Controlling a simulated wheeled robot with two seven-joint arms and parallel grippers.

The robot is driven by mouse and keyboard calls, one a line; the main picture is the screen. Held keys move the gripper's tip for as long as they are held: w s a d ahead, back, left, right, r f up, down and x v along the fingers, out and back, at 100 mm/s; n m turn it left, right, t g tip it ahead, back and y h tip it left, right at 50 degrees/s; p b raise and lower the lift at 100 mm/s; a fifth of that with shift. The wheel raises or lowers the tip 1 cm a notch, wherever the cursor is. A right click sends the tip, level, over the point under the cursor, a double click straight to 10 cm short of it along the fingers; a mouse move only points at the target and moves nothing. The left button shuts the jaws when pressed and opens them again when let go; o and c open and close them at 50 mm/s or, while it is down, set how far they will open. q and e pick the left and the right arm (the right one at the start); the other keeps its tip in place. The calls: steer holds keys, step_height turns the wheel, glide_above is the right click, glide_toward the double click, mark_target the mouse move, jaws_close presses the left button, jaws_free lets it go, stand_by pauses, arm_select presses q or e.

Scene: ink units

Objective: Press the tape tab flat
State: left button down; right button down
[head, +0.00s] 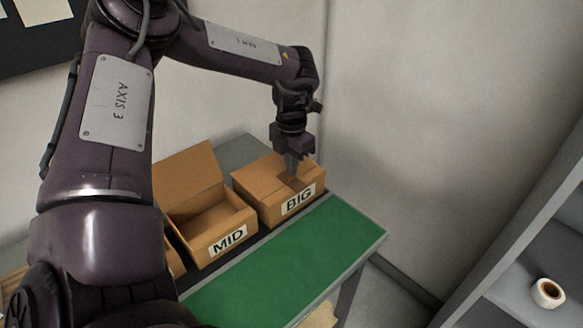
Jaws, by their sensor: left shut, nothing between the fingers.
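The cardboard box labelled BIG (313,194) stands closed at the right end of the bench. A darker brown strip of tape (299,183) lies on its top near the front edge, above the label. Whether its tab lies flat is too small to tell. My left gripper (292,174) points down over the box top, shut and empty, with its fingertips at the tape. I cannot tell whether they touch it. The fingers hide part of the tape. My right gripper is not in view.
An open box labelled MID (229,240) with its flap raised stands left of the BIG box. A green mat (290,255) lies clear in front. A grey shelf at the right holds a tape roll (547,293). Walls stand close behind.

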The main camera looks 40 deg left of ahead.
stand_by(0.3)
arm_select(q)
steer(key=shift+r+p, duration=0.35)
steer(key=shift+p, duration=0.15)
step_height(320, 180, up, 7)
steer(key=p, duration=0.4)
steer(key=shift+p, duration=0.35)
steer(key=shift+r, duration=0.1)
